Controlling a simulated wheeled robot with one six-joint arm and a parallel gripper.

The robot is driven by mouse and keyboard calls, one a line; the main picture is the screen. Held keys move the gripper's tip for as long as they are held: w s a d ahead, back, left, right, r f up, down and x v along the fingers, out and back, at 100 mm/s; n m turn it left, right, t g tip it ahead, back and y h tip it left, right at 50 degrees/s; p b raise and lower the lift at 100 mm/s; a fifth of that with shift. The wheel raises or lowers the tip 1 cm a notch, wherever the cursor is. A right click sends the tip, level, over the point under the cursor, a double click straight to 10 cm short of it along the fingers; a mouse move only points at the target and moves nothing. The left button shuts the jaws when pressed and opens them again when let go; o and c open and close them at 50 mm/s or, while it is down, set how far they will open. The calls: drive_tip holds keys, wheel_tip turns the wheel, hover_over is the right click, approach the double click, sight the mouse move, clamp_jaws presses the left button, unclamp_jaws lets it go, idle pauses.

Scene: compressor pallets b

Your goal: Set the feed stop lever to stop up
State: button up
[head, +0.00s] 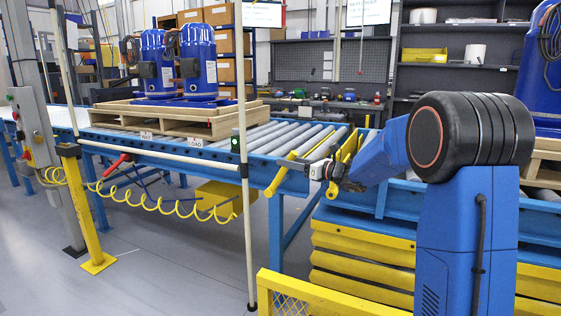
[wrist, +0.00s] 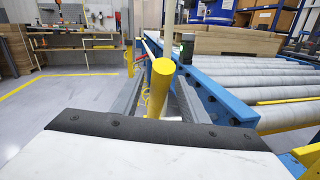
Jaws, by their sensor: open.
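The feed stop lever appears to be the yellow bar (head: 283,174) at the near end of the roller conveyor in the head view; it slopes up to the right. Its set position cannot be told. In the wrist view a yellow round handle (wrist: 159,84) stands in front of the gripper, seen end on. My gripper (head: 322,169) is open, close to the right of the yellow bar. In the wrist view my gripper (wrist: 158,98) has its grey fingers on either side of the handle, apart from each other. Whether they touch it cannot be told.
A wooden pallet (head: 185,121) with blue compressors (head: 160,62) rests on the blue-framed roller conveyor (head: 230,168). A thin pale post (head: 246,220) stands in front. Yellow guarding (head: 330,300) is near my base. A coiled yellow hose (head: 175,211) hangs below the conveyor.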

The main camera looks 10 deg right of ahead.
drive_tip(key=shift+x, duration=2.05)
clamp_jaws()
